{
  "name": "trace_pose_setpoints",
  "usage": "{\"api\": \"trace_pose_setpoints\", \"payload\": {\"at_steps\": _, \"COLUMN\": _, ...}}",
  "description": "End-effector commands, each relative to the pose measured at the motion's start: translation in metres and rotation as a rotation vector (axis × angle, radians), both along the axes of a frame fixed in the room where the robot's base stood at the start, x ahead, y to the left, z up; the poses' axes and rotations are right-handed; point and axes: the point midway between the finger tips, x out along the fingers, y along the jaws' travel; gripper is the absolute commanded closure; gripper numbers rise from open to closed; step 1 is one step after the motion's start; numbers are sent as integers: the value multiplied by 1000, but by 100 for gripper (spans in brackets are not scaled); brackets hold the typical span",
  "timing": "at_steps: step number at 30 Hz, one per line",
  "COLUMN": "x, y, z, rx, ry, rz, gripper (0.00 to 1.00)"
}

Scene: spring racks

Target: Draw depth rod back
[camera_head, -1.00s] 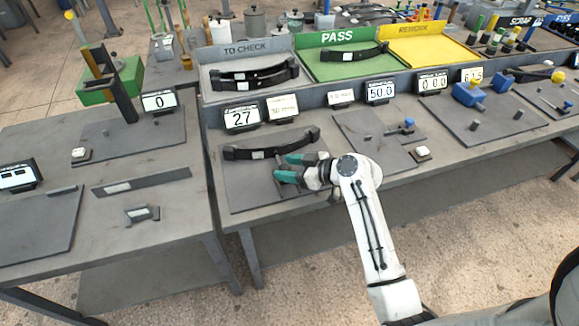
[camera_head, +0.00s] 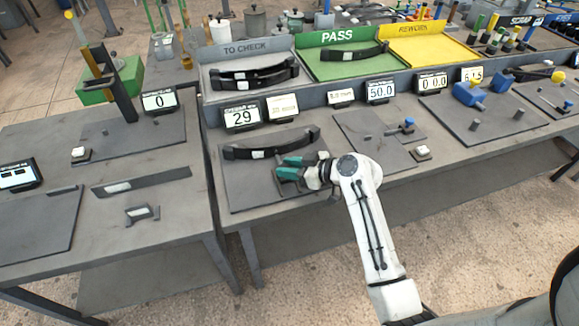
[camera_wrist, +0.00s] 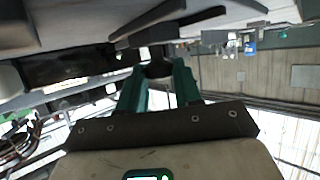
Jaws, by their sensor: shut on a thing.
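My gripper (camera_head: 283,167) with teal fingers is low over the grey gauge plate (camera_head: 240,192) on the middle bench. It is shut on a small dark part, which I take to be the depth rod's end (camera_wrist: 158,69), seen between the fingertips in the wrist view. The rest of the rod is hidden or too small to tell. A black curved leaf spring (camera_head: 270,148) lies on the plate just beyond the fingers. The display (camera_head: 242,117) behind the plate reads 29.
Behind stand a grey TO CHECK tray (camera_head: 212,87) with springs, a green PASS tray (camera_head: 312,73) and a yellow tray (camera_head: 415,57). More displays line the ledge. A plate with a blue knob (camera_head: 409,122) lies to the right. The plate's front left is clear.

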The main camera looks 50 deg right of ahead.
Motion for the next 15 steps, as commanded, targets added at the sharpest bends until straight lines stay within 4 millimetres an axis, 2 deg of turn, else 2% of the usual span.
{"api": "trace_pose_setpoints", "payload": {"at_steps": 9, "x": -31, "y": 21, "z": -1, "rx": 2, "ry": 1, "rz": 0, "gripper": 100}}
{"api": "trace_pose_setpoints", "payload": {"at_steps": 15, "x": -35, "y": 23, "z": -1, "rx": 3, "ry": 4, "rz": 2, "gripper": 100}}
